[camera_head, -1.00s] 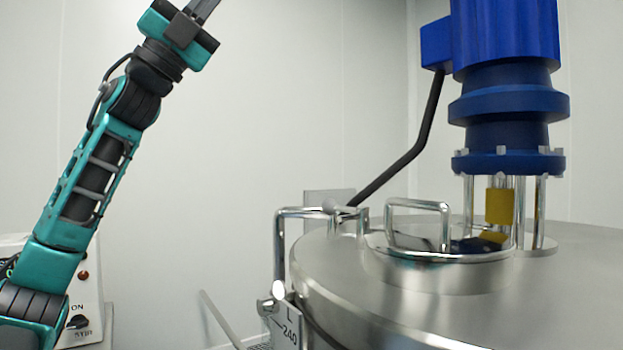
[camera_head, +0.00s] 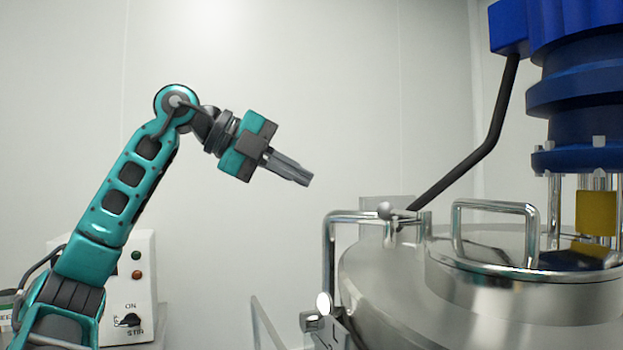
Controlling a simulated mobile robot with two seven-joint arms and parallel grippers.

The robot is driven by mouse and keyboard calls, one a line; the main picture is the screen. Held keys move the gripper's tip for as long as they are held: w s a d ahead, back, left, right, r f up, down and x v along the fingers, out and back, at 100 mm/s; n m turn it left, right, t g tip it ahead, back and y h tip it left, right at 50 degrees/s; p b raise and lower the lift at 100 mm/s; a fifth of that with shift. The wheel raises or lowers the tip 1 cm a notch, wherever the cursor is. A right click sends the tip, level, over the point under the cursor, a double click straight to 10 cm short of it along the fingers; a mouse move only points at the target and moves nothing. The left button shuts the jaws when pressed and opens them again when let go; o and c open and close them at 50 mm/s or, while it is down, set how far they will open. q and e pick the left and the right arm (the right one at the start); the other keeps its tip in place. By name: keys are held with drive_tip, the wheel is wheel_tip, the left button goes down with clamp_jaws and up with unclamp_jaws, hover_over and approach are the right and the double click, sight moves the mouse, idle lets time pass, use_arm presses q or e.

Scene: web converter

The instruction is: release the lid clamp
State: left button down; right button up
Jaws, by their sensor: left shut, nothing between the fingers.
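My left gripper (camera_head: 291,170) is shut and empty, pointing right and slightly down in mid-air. It is above and to the left of the steel vessel, touching nothing. A bent steel bar (camera_head: 329,262) with a ball end (camera_head: 385,210) stands at the left rim of the vessel lid (camera_head: 470,295); it looks like the lid clamp. It runs down outside the rim to a bracket with a round end (camera_head: 324,304). A steel loop handle (camera_head: 497,206) stands on the lid. My right gripper is not in view.
A blue motor (camera_head: 580,90) on steel posts stands over the lid at the right, with a black cable (camera_head: 480,150) slanting down left. A white control box (camera_head: 130,290) with a knob is behind my left arm. The air between gripper and clamp is clear.

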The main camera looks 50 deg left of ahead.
use_arm(q)
approach(402, 214)
drive_tip(key=w+a+f, duration=0.1)
drive_tip(key=w, duration=0.2)
drive_tip(key=w+a+f, duration=0.1)
drive_tip(key=w, duration=0.1)
drive_tip(key=shift+w+a+f, duration=0.15)
drive_tip(key=shift+a+f, duration=0.15)
drive_tip(key=shift+a, duration=0.05)
drive_tip(key=shift+w+r+p, duration=0.15)
drive_tip(key=shift+w+p, duration=0.3)
drive_tip(key=shift+p, duration=0.4)
drive_tip(key=shift+w+d+p, duration=0.1)
drive_tip(key=shift+w+p, duration=0.2)
drive_tip(key=shift+w, duration=0.15)
drive_tip(key=shift+f, duration=0.25)
